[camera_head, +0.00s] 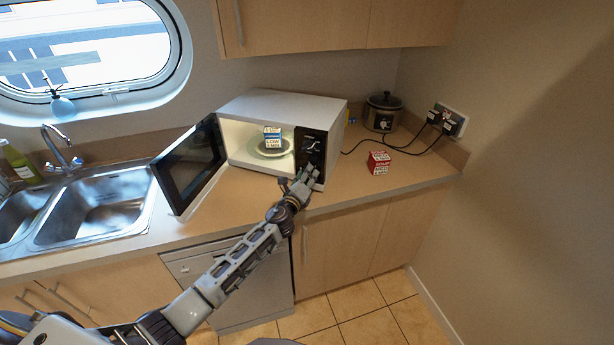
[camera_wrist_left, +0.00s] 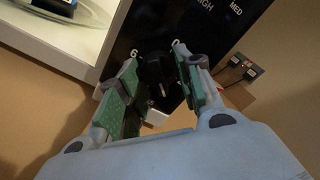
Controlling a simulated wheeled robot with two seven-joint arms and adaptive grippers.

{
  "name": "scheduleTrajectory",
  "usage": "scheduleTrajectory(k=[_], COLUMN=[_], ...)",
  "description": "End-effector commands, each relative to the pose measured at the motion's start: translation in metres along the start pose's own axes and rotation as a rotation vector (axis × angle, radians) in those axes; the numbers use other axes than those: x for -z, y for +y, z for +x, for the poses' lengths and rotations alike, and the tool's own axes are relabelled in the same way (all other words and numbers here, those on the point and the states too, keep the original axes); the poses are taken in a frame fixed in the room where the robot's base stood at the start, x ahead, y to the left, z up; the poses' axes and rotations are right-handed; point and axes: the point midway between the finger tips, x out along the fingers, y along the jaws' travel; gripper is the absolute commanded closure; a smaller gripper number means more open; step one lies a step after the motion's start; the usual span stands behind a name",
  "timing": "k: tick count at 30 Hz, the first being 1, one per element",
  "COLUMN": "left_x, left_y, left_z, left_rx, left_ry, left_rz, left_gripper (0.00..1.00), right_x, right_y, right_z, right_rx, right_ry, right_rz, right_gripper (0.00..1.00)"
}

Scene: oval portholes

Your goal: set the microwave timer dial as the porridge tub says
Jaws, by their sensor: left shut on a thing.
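The microwave (camera_head: 285,107) stands on the counter with its door (camera_head: 190,165) open to the left. A blue and white tub (camera_head: 272,138) marked LOW, with a smaller line I cannot read surely, stands on a pale plate (camera_head: 277,151) inside. The black control panel (camera_head: 311,150) is right of the opening. My left gripper (camera_head: 303,178) is at its lower part. In the left wrist view, its green-padded fingers are shut on a black dial (camera_wrist_left: 158,76). The figures 6 and 0 show near it; HIGH and MED show above. My right gripper is out of view.
A red and white box (camera_head: 379,163) stands on the counter right of the microwave. Behind it are a slow cooker (camera_head: 383,112) and a wall socket (camera_head: 449,122) with black cables. The sink (camera_head: 95,205) is at the left, below an oval window.

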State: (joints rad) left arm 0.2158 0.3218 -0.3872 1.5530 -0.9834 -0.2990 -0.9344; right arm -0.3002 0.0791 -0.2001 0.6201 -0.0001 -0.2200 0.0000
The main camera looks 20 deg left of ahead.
Motion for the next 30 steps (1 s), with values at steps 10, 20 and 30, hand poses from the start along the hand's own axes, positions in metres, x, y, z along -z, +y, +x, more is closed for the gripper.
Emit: scheduleTrajectory(k=[10,20,30], left_x=[0.0019,0.0022,0.0010], left_y=[0.0013,0.0014,0.0007], left_z=[-0.0004,-0.0005,-0.0002], left_rx=[-0.002,-0.002,-0.001], left_ry=[0.003,0.003,0.001], left_rz=[0.072,0.072,0.072], left_gripper=[0.89,0.62,0.44], right_x=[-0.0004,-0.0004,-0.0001], right_y=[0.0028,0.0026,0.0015], right_z=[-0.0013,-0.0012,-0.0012], right_rx=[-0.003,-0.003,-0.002], right_ry=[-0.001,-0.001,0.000], right_rz=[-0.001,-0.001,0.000], right_gripper=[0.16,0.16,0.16])
